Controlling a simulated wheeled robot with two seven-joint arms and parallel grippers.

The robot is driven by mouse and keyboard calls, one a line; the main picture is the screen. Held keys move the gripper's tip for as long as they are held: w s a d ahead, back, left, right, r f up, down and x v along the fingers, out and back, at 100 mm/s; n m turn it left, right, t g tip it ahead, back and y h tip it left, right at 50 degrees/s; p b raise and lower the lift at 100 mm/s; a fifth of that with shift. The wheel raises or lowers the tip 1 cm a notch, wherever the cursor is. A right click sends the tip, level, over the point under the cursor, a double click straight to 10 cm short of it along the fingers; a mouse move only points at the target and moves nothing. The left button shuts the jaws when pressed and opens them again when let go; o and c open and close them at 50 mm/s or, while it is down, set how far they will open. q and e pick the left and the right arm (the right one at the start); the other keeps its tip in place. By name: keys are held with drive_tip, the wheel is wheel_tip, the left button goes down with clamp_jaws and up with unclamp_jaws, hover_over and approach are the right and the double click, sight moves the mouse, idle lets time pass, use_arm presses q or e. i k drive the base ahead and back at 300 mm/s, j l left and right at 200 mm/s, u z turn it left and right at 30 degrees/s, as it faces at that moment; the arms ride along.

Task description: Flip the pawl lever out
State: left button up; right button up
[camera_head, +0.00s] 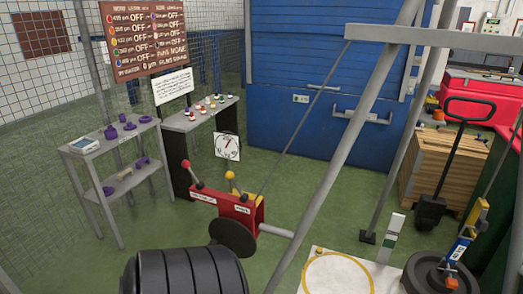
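A red winch-like box (236,208) stands in the middle of the view with small unreadable white labels. A lever with a red ball knob (186,164) rises from its left side, leaning left. A second lever with a yellow ball knob (230,175) rises near its middle, also leaning left. I cannot tell from the labels which one is the pawl lever. A yellow part (258,200) shows at the box's right end. A dark round disc (233,237) is at its front. Neither of my grippers is in view.
A black ribbed cylinder (185,272) fills the bottom left. A grey slanted post (345,135) crosses right of the box. A shelf (115,150) with purple parts and a counter (200,115) with colored knobs stand behind left. Green floor (330,210) is open behind the box.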

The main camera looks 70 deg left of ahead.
sight(230, 175)
drive_tip(key=u, duration=2.35)
